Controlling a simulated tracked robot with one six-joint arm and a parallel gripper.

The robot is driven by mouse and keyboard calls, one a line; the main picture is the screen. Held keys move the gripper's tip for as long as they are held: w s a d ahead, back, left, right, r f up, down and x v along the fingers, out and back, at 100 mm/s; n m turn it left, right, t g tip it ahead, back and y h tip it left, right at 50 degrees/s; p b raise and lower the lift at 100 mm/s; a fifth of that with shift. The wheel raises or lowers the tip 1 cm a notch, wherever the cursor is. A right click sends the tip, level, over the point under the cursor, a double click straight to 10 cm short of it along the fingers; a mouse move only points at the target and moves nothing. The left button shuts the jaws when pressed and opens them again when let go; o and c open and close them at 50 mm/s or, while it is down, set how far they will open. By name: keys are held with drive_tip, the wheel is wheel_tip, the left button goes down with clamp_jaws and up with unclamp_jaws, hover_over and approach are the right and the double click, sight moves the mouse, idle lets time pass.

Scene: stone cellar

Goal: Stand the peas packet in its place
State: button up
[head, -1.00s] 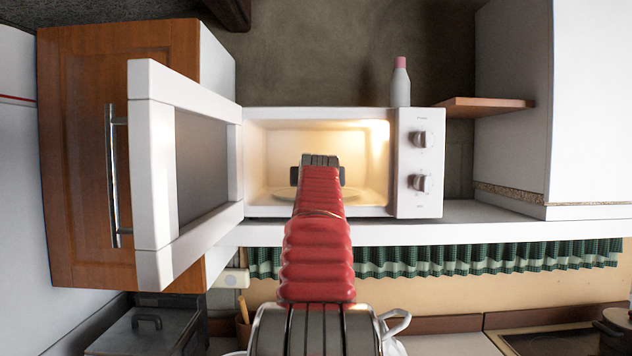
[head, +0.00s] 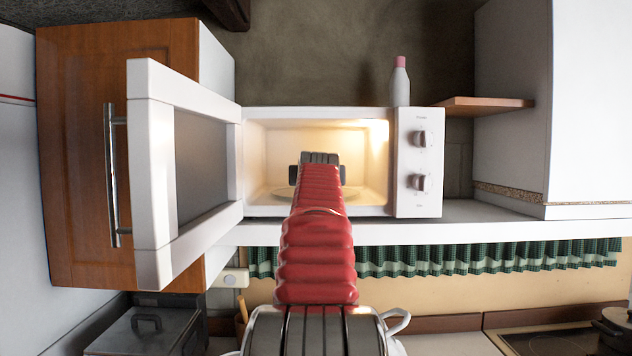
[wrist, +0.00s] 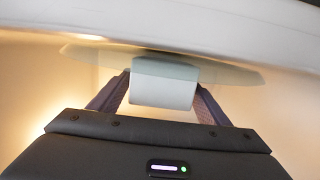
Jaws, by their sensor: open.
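A pale, box-shaped thing (wrist: 165,82), plain on the sides I see, shows between my fingers in the wrist view. It may be the peas packet, but no print shows. It is by the glass turntable (wrist: 225,73) inside the lit microwave (head: 419,205). My gripper (wrist: 162,88) is open, with one finger on each side of the pale thing. I cannot tell whether the fingers touch it. In the head view my gripper (head: 318,172) is inside the microwave opening, and my arm hides most of it and whatever is in front of it.
The microwave door (head: 152,180) stands wide open on the left. A white bottle with a pink cap (head: 400,84) stands on top of the microwave. A small wooden shelf (head: 485,105) is at the right. The counter (head: 480,212) right of the microwave is clear.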

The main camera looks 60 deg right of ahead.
drive_tip(key=shift+v, duration=5.05)
drive_tip(key=shift+w, duration=0.1)
